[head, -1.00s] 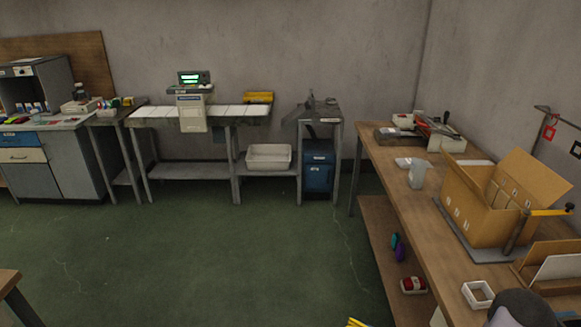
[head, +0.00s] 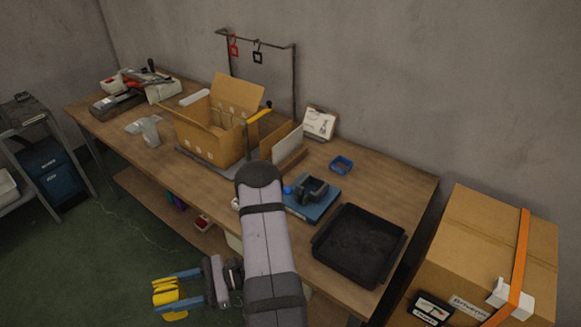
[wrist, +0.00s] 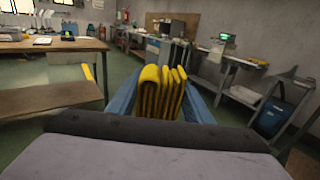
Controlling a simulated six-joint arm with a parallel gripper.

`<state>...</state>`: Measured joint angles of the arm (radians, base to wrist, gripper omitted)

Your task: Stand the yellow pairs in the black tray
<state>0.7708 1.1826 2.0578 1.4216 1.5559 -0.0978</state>
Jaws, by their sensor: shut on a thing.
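My gripper (head: 174,287) is at the lower left of the head view, out over the floor beside the bench. Its blue fingers are shut on yellow socks (head: 165,297). In the wrist view the yellow socks (wrist: 161,93) show as several folded layers standing side by side between the two fingers (wrist: 161,100). The black tray (head: 358,246) lies on the front right part of the wooden bench and looks empty. My gripper is well to the left of the tray and apart from it.
A blue device (head: 312,197) sits on the bench left of the tray. An open cardboard box (head: 212,130) stands farther back, with a small blue dish (head: 341,165) behind the tray. A large strapped carton (head: 490,250) stands right of the bench.

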